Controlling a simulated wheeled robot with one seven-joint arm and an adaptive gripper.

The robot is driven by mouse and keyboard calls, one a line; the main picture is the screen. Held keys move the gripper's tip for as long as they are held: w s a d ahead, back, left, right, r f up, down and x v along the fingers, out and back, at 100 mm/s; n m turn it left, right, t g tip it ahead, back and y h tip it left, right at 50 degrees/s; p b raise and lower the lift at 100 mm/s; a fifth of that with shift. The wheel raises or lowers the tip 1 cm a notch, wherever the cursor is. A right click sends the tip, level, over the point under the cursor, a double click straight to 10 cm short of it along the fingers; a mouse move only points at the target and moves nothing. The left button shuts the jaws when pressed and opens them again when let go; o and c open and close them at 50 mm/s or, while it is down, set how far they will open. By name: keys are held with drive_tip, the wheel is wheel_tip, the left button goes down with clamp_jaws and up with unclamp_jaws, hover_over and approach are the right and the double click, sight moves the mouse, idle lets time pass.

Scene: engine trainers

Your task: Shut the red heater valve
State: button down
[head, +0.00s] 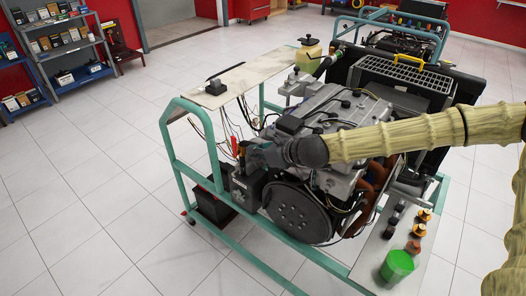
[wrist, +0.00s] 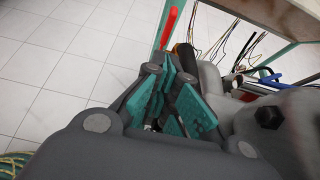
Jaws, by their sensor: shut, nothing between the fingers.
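The red heater valve lever (wrist: 170,25) stands upright just beyond my gripper's fingertips in the wrist view. In the head view its narrow red shape (head: 235,146) shows at the left end of the engine (head: 325,125). My gripper (head: 246,154) is at that end of the engine, close beside the lever. In the wrist view my gripper (wrist: 170,78) has its teal finger pads drawn together, with nothing held. The fingers hide the lower end of the lever, and I cannot tell whether they touch it.
A green frame (head: 175,125) surrounds the engine, with a board (head: 240,80) on top and loose wires below it. A black box (head: 248,187) sits under my gripper. White tiled floor is free at left.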

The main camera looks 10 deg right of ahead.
sight(236, 148)
drive_tip(key=shift+w+a+f+p, duration=0.1)
drive_tip(key=shift+w+a+p, duration=0.75)
drive_tip(key=shift+w+a, duration=0.8)
drive_tip(key=shift+r+p, duration=0.25)
drive_tip(key=shift+p, duration=0.15)
drive_tip(key=shift+a+f, duration=0.1)
drive_tip(key=shift+f, duration=0.05)
